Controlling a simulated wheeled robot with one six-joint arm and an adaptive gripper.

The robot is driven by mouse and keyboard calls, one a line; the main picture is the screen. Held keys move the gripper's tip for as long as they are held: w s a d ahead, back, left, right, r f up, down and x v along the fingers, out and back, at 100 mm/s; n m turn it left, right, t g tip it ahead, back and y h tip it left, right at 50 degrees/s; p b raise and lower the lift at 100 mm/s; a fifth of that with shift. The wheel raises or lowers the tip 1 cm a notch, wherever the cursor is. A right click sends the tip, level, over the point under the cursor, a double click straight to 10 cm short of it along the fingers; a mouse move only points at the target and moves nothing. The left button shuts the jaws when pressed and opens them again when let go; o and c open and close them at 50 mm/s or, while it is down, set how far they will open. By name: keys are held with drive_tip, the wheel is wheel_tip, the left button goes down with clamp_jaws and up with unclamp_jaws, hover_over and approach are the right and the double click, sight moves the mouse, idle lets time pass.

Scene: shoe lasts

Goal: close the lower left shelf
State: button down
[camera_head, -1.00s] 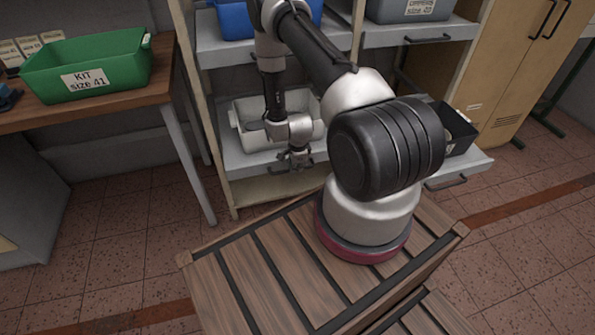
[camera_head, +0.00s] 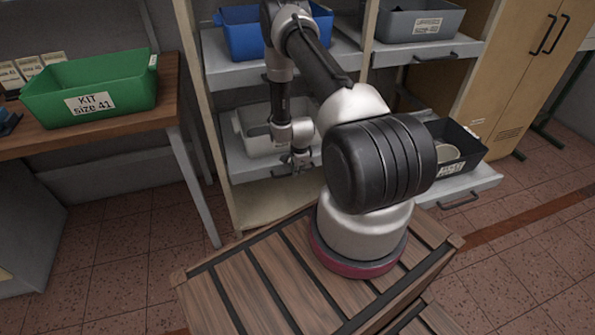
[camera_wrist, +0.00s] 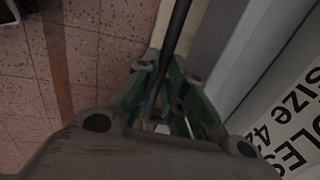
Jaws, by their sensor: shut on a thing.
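The lower left shelf (camera_head: 246,174) is a grey pull-out tray in the left bay of the rack. It bears a white bin (camera_head: 241,132), partly hidden behind my arm. My gripper (camera_head: 300,163) is at the shelf's front edge. In the wrist view my gripper (camera_wrist: 163,88) has its green-grey fingers closed around a dark bar, the shelf handle (camera_wrist: 178,28). The white bin's label (camera_wrist: 285,125), reading size 42, shows at the right of that view. I cannot tell how far the shelf stands out.
The lower right shelf (camera_head: 480,182) stands out with a black bin (camera_head: 470,155) on it. A blue bin (camera_head: 240,38) is on the upper left shelf (camera_head: 230,76). A table (camera_head: 120,122) with a green kit bin (camera_head: 125,92) stands at left.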

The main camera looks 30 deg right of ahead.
drive_tip(key=shift+w+r, duration=0.1)
drive_tip(key=shift+w, duration=0.2)
drive_tip(key=c, duration=1.5)
unclamp_jaws()
drive_tip(key=r, duration=0.4)
drive_tip(key=s+r, duration=0.1)
drive_tip(key=r, duration=0.2)
drive_tip(key=s+r, duration=0.1)
drive_tip(key=r, duration=0.3)
drive_tip(key=shift+s+a+r, duration=0.2)
drive_tip(key=shift+a+r, duration=0.1)
drive_tip(key=shift+r, duration=0.05)
